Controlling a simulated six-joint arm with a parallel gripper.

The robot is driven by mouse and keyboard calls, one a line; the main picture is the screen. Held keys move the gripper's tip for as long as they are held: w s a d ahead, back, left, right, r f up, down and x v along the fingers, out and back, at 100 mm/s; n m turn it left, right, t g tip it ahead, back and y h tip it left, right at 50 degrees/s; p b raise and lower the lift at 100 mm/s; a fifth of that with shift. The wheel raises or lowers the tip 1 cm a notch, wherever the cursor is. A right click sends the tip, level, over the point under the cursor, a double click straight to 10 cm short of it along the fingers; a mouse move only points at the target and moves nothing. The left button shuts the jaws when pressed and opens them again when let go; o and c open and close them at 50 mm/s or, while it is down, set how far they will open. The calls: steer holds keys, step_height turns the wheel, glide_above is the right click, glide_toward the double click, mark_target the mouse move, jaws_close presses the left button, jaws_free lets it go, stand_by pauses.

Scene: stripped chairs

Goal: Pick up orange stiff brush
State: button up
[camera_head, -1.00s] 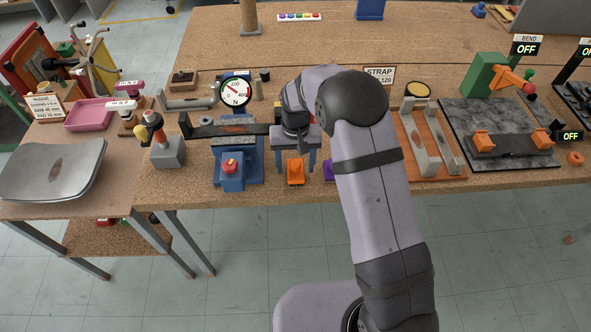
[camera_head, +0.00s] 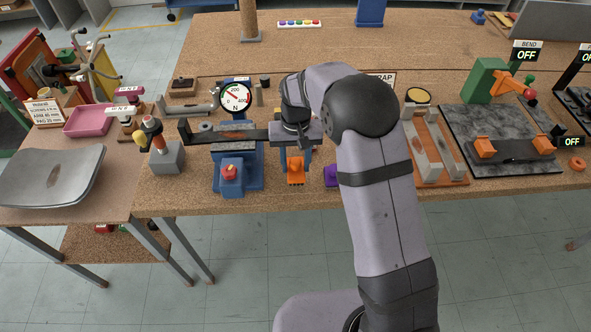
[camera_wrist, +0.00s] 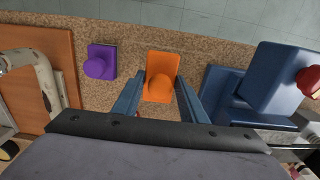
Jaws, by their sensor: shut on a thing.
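The orange stiff brush (camera_head: 296,176) is at the front of the cork-topped bench, below my gripper (camera_head: 296,160) in the head view. In the wrist view the orange brush (camera_wrist: 161,68) lies between the two blue fingers of my gripper (camera_wrist: 162,84), and their tips meet its sides. The gripper is shut on the brush. A toothed lower edge of the brush shows in the head view. I cannot tell how far it is from the bench top.
A purple piece (camera_head: 331,175) stands just right of the brush. A blue stand with a red knob (camera_head: 229,172) is close on the left. A wooden board with grey fittings (camera_head: 459,178) lies farther right. The bench's front edge is near.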

mark_target(298, 160)
step_height(298, 160, up, 25)
steer(key=b, duration=0.2)
steer(key=shift+f, duration=0.2)
steer(key=shift+d+f, duration=0.1)
steer(key=s+d+f+p, duration=0.3)
steer(key=s+d+f, duration=0.2)
steer(key=f, duration=0.4)
steer(key=s+d+f+p, duration=0.4)
steer(key=s+d+f, duration=0.1)
steer(key=f, duration=0.5)
steer(key=shift+d, duration=0.4)
steer(key=shift+w, duration=0.1)
stand_by(0.6)
